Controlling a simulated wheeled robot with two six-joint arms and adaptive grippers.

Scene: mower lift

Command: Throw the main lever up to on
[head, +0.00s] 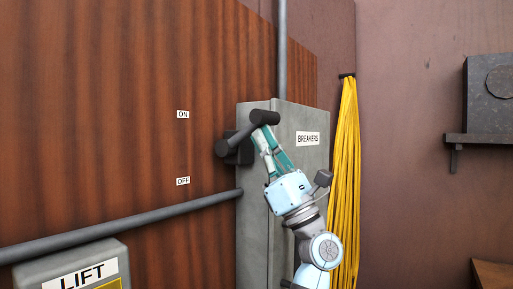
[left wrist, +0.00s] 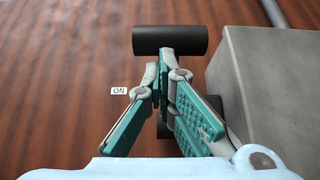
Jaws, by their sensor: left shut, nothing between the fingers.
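The main lever is dark, with a round pivot block (head: 235,148) on the left side of the grey breaker box (head: 310,170). Its arm slants up and to the right to a cylindrical handle (head: 264,117), about level with the ON label (head: 183,114) in the head view. My left gripper (head: 262,132) is shut with nothing between its fingers. Its fingertips are at the underside of the handle; I cannot tell whether they touch. In the left wrist view the handle (left wrist: 170,40) lies crosswise just beyond the fingertips (left wrist: 165,56). My right gripper is out of view.
The OFF label (head: 183,181) is lower on the wooden wall. A grey pipe (head: 130,226) runs to the box, and another (head: 282,50) rises above it. A LIFT box (head: 75,268) is at lower left. Yellow cable (head: 347,190) hangs right of the breaker box.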

